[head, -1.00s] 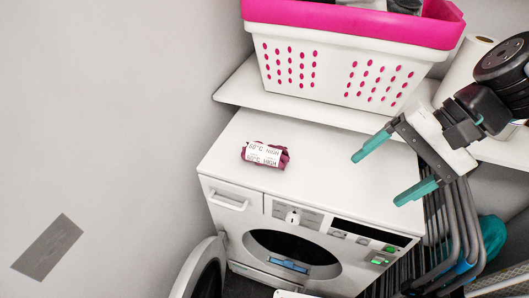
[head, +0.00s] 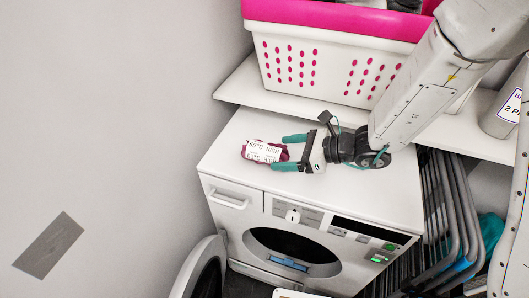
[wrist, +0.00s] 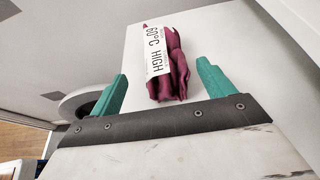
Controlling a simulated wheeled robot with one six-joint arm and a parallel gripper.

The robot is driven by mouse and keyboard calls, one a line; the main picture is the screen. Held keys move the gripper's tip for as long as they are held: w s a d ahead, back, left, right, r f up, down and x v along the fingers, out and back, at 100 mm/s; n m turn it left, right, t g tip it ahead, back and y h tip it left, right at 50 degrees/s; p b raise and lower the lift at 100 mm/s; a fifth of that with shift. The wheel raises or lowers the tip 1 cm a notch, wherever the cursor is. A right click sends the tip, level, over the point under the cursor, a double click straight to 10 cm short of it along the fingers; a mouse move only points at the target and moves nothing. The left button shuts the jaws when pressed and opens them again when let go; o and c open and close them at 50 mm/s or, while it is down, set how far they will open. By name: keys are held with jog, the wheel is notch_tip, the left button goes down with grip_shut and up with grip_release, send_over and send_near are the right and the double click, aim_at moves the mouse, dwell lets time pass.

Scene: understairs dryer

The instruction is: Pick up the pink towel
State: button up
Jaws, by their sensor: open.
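The pink towel (head: 258,151) is a small dark pink rolled bundle with a white printed paper band. It lies on top of the white dryer (head: 345,190), near its left side. My gripper (head: 288,153) is open, its two teal fingers reaching from the right to the towel's right end. In the wrist view the towel (wrist: 180,70) lies ahead, between the lines of the spread fingers (wrist: 160,85), with a gap on each side. The band shows printed text including "60°C HIGH". I cannot tell whether any finger touches the towel.
A white basket with a pink rim (head: 333,68) stands on a shelf (head: 238,88) behind the dryer. Folded grey frames (head: 445,215) stand right of the dryer. The round door (head: 203,270) hangs open at the front left. The dryer top around the towel is clear.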

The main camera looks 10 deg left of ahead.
aim_at(270, 151)
jog(key=x, duration=0.5)
jog(key=shift+w+a+f, duration=0.1)
jog(key=shift+w+f, duration=0.15)
jog(key=shift+w, duration=0.15)
jog(key=c, duration=1.1)
jog(key=shift+r, duration=0.2)
